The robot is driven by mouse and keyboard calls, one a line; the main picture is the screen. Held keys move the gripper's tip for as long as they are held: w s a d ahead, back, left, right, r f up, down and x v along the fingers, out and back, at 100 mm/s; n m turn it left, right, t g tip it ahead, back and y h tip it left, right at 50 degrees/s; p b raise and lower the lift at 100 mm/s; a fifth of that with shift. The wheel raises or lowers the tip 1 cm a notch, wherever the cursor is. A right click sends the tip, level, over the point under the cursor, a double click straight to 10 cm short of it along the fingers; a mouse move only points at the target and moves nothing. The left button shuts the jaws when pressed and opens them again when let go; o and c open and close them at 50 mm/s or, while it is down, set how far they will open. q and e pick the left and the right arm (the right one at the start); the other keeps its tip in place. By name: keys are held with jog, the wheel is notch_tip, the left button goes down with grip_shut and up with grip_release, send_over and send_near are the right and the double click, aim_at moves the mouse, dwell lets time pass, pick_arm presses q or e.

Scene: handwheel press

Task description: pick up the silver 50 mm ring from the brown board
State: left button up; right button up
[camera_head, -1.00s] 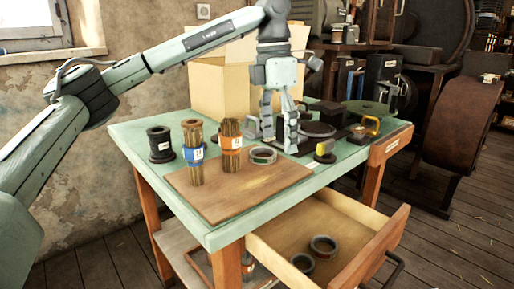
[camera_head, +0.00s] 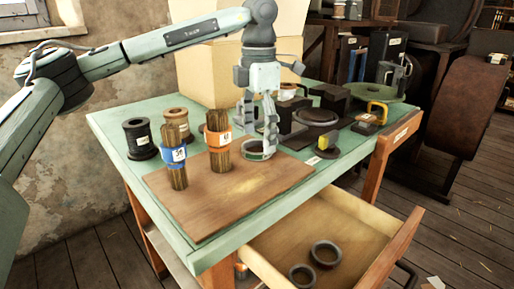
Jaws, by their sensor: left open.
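The silver ring (camera_head: 254,155) lies flat at the back right part of the brown board (camera_head: 215,192), which rests on a green table. My left gripper (camera_head: 259,144) points down with its fingers apart, directly over and around the ring in this view. One finger hangs at the ring's right side and partly covers it; the other is behind its left edge. I cannot tell whether the fingers touch the ring. My right gripper is not in view.
Two rod bundles, one with a blue band (camera_head: 174,160) and one with an orange band (camera_head: 218,141), stand on the board left of the ring. Spools (camera_head: 139,138) stand behind. A black press base (camera_head: 310,125) is right. Two dark rings (camera_head: 325,253) lie in the open drawer (camera_head: 290,235).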

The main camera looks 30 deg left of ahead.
pick_arm(q)
jog(key=shift+f, duration=0.75)
jog(key=shift+c, duration=0.5)
jog(key=c, duration=1)
